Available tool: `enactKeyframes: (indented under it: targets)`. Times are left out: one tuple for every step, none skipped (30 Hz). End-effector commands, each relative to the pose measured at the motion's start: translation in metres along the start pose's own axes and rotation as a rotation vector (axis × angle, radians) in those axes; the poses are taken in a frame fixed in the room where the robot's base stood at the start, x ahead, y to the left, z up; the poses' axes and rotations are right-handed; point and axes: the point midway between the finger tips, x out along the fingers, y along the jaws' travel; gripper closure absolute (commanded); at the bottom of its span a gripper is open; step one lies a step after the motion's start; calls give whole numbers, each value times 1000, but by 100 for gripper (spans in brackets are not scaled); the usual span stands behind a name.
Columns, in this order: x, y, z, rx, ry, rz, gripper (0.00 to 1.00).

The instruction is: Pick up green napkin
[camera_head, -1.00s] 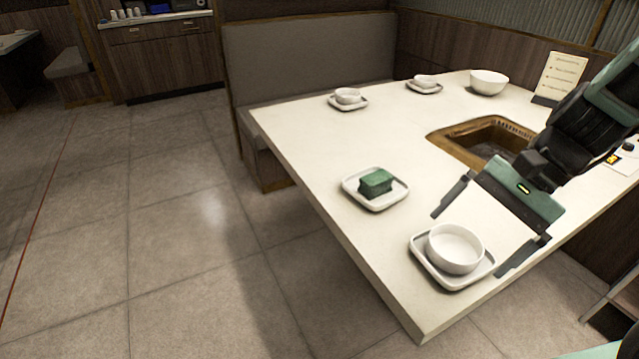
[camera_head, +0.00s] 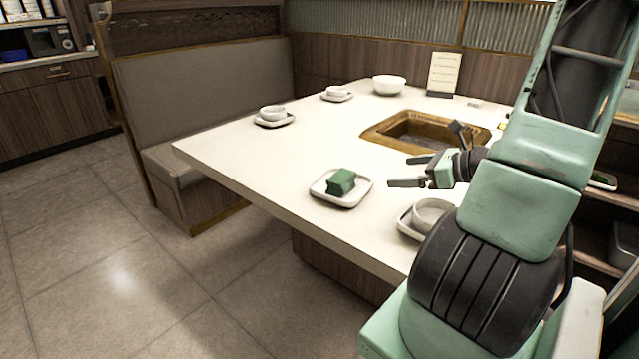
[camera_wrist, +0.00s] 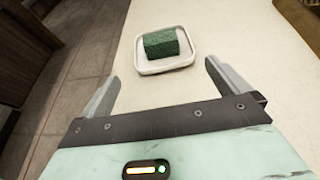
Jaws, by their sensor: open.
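The green napkin (camera_head: 341,182) is a folded dark green block on a small white square plate (camera_head: 322,194) near the table's front left edge. In the wrist view the napkin (camera_wrist: 161,44) lies on its plate (camera_wrist: 166,66) ahead of my gripper, roughly centred between the finger directions. My gripper (camera_head: 398,172) is open and empty, to the right of the napkin and apart from it. Its two fingers also show spread in the wrist view (camera_wrist: 160,88). Nothing hides the napkin.
A white bowl on a plate (camera_head: 430,215) sits close by, partly hidden by my arm. A sunken brown-framed well (camera_head: 385,133) lies behind the gripper. Farther back are two plated cups (camera_head: 273,113), a large white bowl (camera_head: 389,85) and a menu card (camera_head: 443,73). The table's left part is clear.

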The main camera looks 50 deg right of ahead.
Motion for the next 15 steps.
enactKeyframes:
  targets:
    - [6,0,-1,1,-1,1,0]
    - [11,1,-1,1,-2,3,0]
    - [19,1,-1,2,-2,5,0]
    - [25,2,-1,2,-1,6,0]
    - [32,1,-1,1,-2,6,0]
    - [40,2,-1,0,-2,6,0]
    - [47,2,-1,0,-1,7,0]
    - [53,2,-1,1,-1,7,0]
    - [62,2,-1,1,-1,7,0]
    - [68,2,-1,-1,-1,8,0]
    - [74,2,-1,0,-1,7,0]
    - [82,2,-1,0,-1,8,0]
    - [88,2,-1,-1,0,8,0]
    - [93,2,-1,-1,-1,6,0]
    - [100,2,-1,-2,0,7,0]
